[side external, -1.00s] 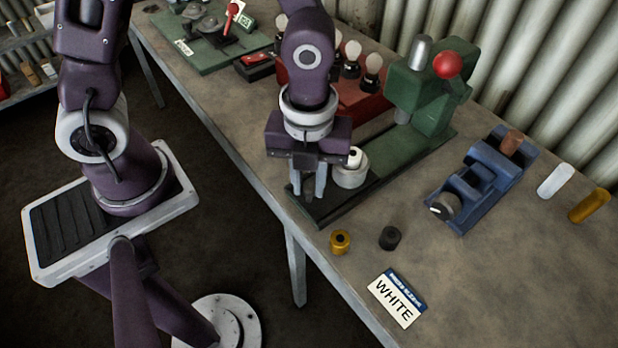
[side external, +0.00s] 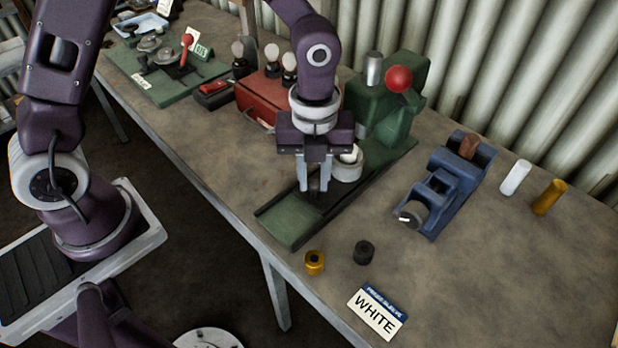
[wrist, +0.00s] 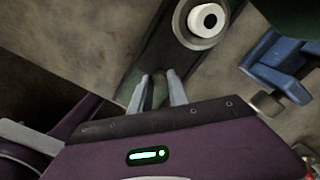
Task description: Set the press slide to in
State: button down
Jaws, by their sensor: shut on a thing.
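The green press (side external: 392,105) stands on the bench with a silver ram on top and a red ball handle. Its long green rail (side external: 290,225) runs toward the bench's front edge. The press slide (side external: 346,163) carries a pale round holder with a white part in it, close in front of the press body; it also shows in the wrist view (wrist: 205,22). My gripper (side external: 316,188), also in the wrist view (wrist: 160,80), points down over the rail, shut on the slide's small dark post (wrist: 159,92). The post is mostly hidden by my fingers in the side view.
A yellow ring (side external: 314,262), a black ring (side external: 364,252) and a WHITE card (side external: 377,313) lie at the front. A blue fixture (side external: 447,185), a white peg (side external: 515,177) and a yellow peg (side external: 548,197) stand right. A red box (side external: 268,95) with bulbs is behind left.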

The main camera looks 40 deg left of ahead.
jog(key=c, duration=1.3)
grip_release()
jog(key=shift+o, duration=0.2)
notch_tip(320, 180, up, 7)
jog(key=shift+r, duration=0.1)
